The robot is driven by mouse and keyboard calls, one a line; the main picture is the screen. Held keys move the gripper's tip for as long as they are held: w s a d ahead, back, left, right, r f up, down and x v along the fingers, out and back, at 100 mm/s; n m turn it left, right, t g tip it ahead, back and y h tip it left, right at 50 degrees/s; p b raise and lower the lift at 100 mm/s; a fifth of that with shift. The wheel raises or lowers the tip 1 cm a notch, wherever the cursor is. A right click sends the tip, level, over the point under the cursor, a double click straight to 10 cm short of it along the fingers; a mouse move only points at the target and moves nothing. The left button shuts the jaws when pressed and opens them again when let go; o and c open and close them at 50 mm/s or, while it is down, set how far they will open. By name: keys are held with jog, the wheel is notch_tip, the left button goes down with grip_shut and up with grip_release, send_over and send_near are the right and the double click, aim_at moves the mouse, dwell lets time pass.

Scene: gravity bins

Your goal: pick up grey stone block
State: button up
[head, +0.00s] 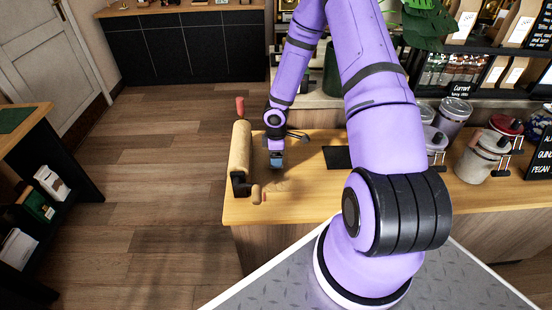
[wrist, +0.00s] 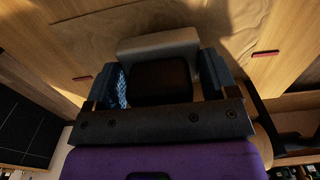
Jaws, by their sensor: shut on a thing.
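My gripper (head: 277,163) is low over the wooden counter (head: 310,190), just right of a brown roll. In the wrist view, its two blue-grey fingers (wrist: 160,64) stand on either side of a grey stone block (wrist: 158,44) and are shut on it. The block's pale far part shows between the fingertips, with a dark shape on the near side. I cannot tell whether the block touches the counter. In the head view the block is too small or hidden to make out.
The tan roll on a black stand (head: 240,152) is close on the gripper's left. A small wooden piece (head: 256,194) lies in front. A black mat (head: 338,157) lies to the right. Lidded jars (head: 480,158) stand farther right. The counter's front right is clear.

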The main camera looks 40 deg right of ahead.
jog(key=s+d, duration=0.3)
jog(key=s, duration=0.1)
jog(key=s+d+r, duration=0.1)
jog(key=s+d, duration=0.3)
jog(key=s+d+r, duration=0.1)
jog(key=s+d, duration=0.2)
jog(key=s, duration=0.1)
jog(key=shift+s+d+r, duration=0.1)
jog(key=shift+d+r, duration=0.1)
jog(key=shift+r, duration=0.05)
